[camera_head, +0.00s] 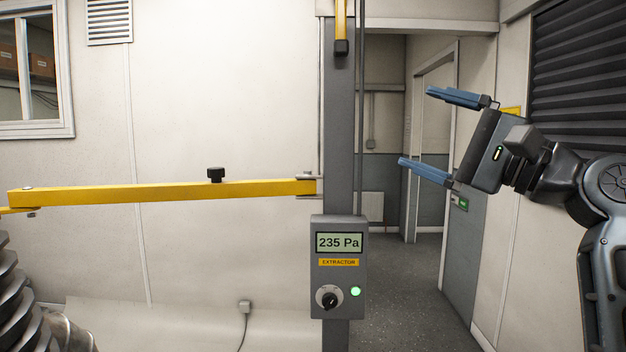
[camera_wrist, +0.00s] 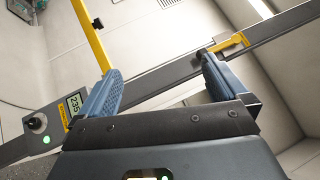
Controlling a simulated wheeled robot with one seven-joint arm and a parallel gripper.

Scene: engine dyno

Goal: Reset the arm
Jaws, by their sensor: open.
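My gripper (camera_head: 414,126) is at the right side of the head view, raised in the air with its two blue fingers spread apart and nothing between them. It points left toward the grey post and is apart from it. In the wrist view my gripper (camera_wrist: 160,90) also shows open and empty, with the post passing behind the fingers. My arm shows at the right edge of the head view, bent at a joint. A yellow swing arm (camera_head: 160,191) with a black knob (camera_head: 216,175) reaches left from the post; it also shows in the wrist view (camera_wrist: 91,38).
The grey post (camera_head: 339,140) carries an extractor box (camera_head: 338,267) reading 235 Pa, with a dial and a lit green light. A yellow handle piece (camera_head: 341,28) is higher on the post. A ribbed hose (camera_head: 22,300) is at lower left. A doorway opens behind the post.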

